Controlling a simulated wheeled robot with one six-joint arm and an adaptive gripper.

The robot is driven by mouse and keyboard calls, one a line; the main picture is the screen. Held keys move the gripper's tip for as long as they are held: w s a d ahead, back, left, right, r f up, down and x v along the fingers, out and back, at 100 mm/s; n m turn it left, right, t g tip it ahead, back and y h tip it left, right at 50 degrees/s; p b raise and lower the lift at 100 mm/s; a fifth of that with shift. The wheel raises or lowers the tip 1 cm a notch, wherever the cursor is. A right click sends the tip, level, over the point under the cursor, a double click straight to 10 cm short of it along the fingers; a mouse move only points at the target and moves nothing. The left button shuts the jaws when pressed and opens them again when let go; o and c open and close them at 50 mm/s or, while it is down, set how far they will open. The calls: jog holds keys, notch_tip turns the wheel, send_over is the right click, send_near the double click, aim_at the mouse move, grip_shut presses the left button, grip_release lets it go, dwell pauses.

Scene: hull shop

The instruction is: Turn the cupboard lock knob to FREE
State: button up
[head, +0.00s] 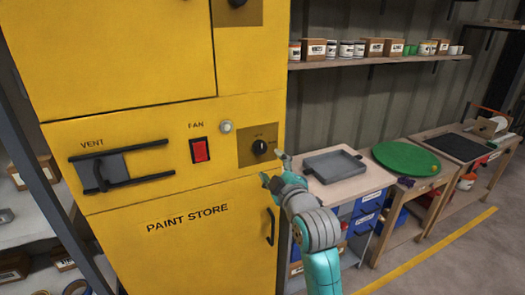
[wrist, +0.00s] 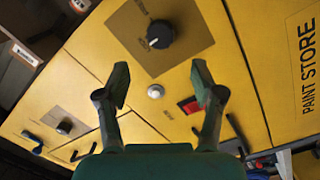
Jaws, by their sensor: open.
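A yellow cupboard (head: 150,255) marked PAINT STORE carries a black round knob (head: 260,147) on a brown plate, right of the red FAN switch. The knob also shows large in the wrist view (wrist: 160,34), with a pale mark on its rim pointing toward the left; the plate's small lettering is unreadable. A second knob (head: 237,2) on a similar plate sits higher and is seen in the wrist view (wrist: 65,127). Which one is the lock is not legible. My gripper (head: 274,167) is open and empty, just below and right of the lower knob, apart from it.
A red switch (head: 200,150), a pale round lamp (head: 226,127) and a VENT slider with handle (head: 100,175) are on the same panel. A black door handle (head: 270,226) is below my gripper. A bench with a grey tray (head: 333,165) stands at right.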

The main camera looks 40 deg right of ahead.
aim_at(260, 150)
jog(key=x, duration=0.9)
jog(key=shift+w, duration=0.1)
jog(key=c, duration=1.1)
jog(key=shift+c, duration=0.2)
